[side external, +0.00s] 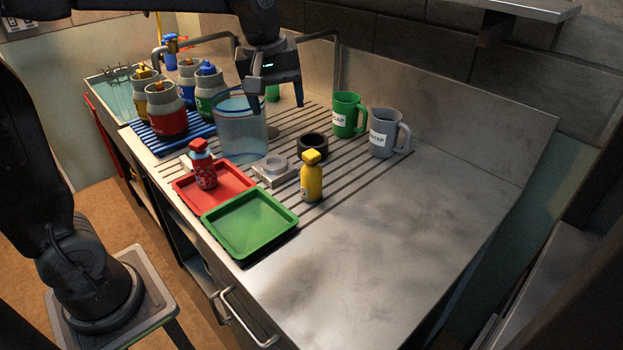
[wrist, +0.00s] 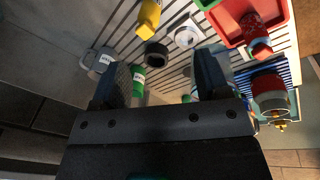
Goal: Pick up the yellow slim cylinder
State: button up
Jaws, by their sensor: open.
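The yellow slim cylinder (side external: 312,182) is a small yellow bottle with a yellow cap. It stands upright on the slatted part of the metal counter, right of the green tray. It also shows at the top of the wrist view (wrist: 151,15). My gripper (side external: 276,106) is open and empty, pointing down above the back of the counter, over and behind the clear round container. It is well above and behind the yellow cylinder, apart from it. In the wrist view my two fingers (wrist: 161,80) are spread wide, with the cylinder beyond them.
A clear container (side external: 240,140) stands under my gripper's left side. A black ring (side external: 313,146) and a pale ring fixture (side external: 272,170) lie near the cylinder. Red (side external: 182,190) and green (side external: 250,222) trays are left; the red holds a red bottle (side external: 203,168). Green (side external: 347,114) and grey (side external: 384,135) mugs stand behind. Front-right counter is clear.

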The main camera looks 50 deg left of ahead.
aim_at(311, 153)
jog(key=w+a+f+n+g, duration=0.2)
jog(key=w+f+n, duration=0.35)
jog(key=w, duration=0.45)
jog(key=shift+n, duration=0.45)
notch_tip(311, 153, down, 13)
jog(key=shift+f, duration=0.1)
grip_shut()
